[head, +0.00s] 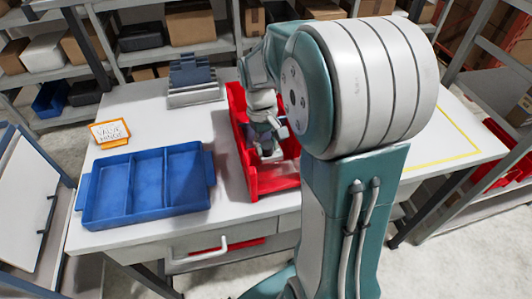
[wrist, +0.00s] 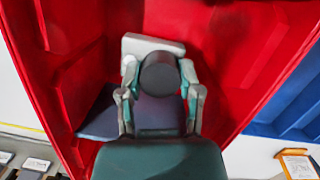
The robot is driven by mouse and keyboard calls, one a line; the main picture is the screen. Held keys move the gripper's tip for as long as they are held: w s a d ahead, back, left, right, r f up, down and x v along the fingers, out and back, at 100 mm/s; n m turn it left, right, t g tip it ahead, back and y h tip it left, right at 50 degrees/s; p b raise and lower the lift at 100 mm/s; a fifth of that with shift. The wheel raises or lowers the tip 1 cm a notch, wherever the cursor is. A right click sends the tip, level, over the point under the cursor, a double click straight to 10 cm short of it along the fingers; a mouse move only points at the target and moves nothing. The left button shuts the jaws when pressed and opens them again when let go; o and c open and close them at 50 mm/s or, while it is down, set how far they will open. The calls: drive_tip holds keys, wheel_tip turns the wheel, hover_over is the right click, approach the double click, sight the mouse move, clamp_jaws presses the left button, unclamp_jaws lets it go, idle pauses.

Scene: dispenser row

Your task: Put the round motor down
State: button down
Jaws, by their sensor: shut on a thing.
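The round motor (wrist: 160,76), a dark cylinder, sits between the two fingers of my gripper (wrist: 159,88) in the wrist view. My gripper is shut on it. A pale grey squarish part shows just behind the motor; I cannot tell whether it belongs to it. In the head view my gripper (head: 265,138) points down inside the red bin (head: 268,183) on the white table. The arm and fingers largely hide the motor there. The red bin's walls also surround the gripper in the wrist view (wrist: 235,45). I cannot tell whether the motor touches the bin floor.
A blue three-part tray (head: 148,180) lies left of the red bin. A "valve" sign (head: 110,133) stands behind it. A grey rack (head: 195,80) stands farther back. A yellow outline (head: 455,130) marks the table at right, partly behind my arm. Shelves with boxes stand behind.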

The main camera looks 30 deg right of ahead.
sight(267, 156)
drive_tip(key=x, duration=0.4)
drive_tip(key=shift+w+f, duration=0.1)
drive_tip(key=shift+w, duration=0.3)
drive_tip(key=shift+c, duration=1.3)
unclamp_jaws()
drive_tip(key=v, duration=1.2)
drive_tip(key=s+a+r+t, duration=0.2)
drive_tip(key=s+a+t, duration=0.2)
drive_tip(key=s, duration=0.3)
drive_tip(key=s+a+r+t, duration=0.2)
drive_tip(key=s+a+t, duration=0.2)
drive_tip(key=s+a, duration=0.2)
drive_tip(key=shift+s, duration=1.3)
